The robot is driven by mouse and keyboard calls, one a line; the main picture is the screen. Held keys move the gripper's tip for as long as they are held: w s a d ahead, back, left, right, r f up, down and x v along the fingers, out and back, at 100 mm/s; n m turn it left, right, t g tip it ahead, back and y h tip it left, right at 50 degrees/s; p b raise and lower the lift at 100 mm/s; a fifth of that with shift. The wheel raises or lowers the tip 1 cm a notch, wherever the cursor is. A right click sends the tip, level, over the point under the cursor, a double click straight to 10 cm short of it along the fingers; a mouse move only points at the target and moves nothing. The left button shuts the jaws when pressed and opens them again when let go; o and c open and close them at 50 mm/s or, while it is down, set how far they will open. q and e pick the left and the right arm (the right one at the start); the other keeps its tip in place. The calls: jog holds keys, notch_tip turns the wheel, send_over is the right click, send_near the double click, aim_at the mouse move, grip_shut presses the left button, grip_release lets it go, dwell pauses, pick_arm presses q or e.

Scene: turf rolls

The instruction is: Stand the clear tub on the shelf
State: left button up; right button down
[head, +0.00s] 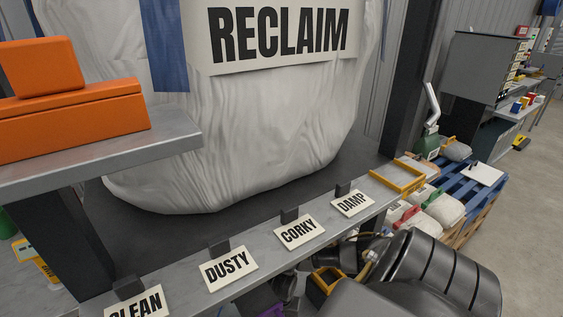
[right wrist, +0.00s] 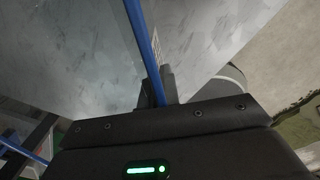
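I cannot make out a clear tub for certain in either view. The long grey shelf (head: 262,262) crosses the lower head view, with cards reading CLEAN, DUSTY, CORKY and DAMP along its front. In the right wrist view, my right gripper (right wrist: 158,92) shows as dark fingers close to a narrow blue strip (right wrist: 138,45). A pale label stands beside the strip. Whether the fingers grip the strip, and whether it belongs to the tub, I cannot tell. My left gripper is in neither view.
An orange case (head: 75,120) sits on a higher grey ledge (head: 110,160) at left. A large white RECLAIM sack (head: 230,130) fills the back. Dark posts flank the shelf. A blue pallet (head: 485,190) with several bags stands at right, beside open floor.

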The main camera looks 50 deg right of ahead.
jog(key=c, duration=1.6)
grip_release()
jog(key=shift+c, duration=0.2)
jog(key=shift+r, duration=0.2)
notch_tip(320, 180, up, 7)
jog(key=shift+r+p, duration=0.15)
jog(key=shift+p, duration=1.1)
